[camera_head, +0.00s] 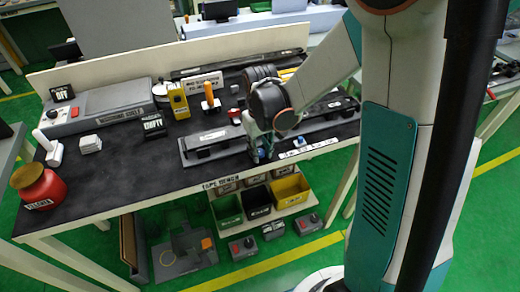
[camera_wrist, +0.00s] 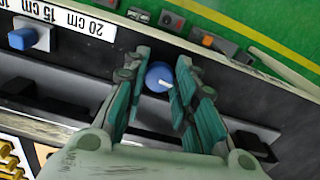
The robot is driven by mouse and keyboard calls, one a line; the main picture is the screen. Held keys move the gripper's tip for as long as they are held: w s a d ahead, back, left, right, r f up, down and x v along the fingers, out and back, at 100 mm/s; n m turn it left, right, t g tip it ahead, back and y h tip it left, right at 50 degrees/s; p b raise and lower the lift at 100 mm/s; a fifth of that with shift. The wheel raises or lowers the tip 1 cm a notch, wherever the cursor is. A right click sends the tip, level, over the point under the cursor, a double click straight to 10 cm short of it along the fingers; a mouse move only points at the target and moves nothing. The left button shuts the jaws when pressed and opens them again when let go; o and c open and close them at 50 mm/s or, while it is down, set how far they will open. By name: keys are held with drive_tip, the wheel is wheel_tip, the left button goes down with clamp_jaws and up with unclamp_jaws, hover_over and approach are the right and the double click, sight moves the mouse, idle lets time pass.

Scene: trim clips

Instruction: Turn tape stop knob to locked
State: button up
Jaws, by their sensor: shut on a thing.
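A round blue knob (camera_wrist: 158,76) with a white pointer mark sits between my gripper's green finger pads in the wrist view. The pointer slants down and to the right there. My gripper (camera_wrist: 155,88) is shut on this knob, which I take to be the tape stop knob. In the head view my gripper (camera_head: 260,150) is low at the front edge of the dark bench, with the knob (camera_head: 260,154) partly hidden by the fingers. I cannot read any locked mark beside it.
A second blue knob (camera_wrist: 22,39) on a grey block is beside the length label strip (camera_wrist: 75,19). A long grey rail (camera_head: 212,143) lies behind my gripper. A red jar (camera_head: 40,187) and boxes stand to the left. Bins (camera_head: 257,203) are below the bench edge.

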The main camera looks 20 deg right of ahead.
drive_tip(key=n, duration=0.5)
drive_tip(key=shift+d, duration=0.1)
drive_tip(key=shift+n, duration=0.3)
idle(0.4)
drive_tip(key=o, duration=1.1)
drive_tip(key=shift+c, duration=0.2)
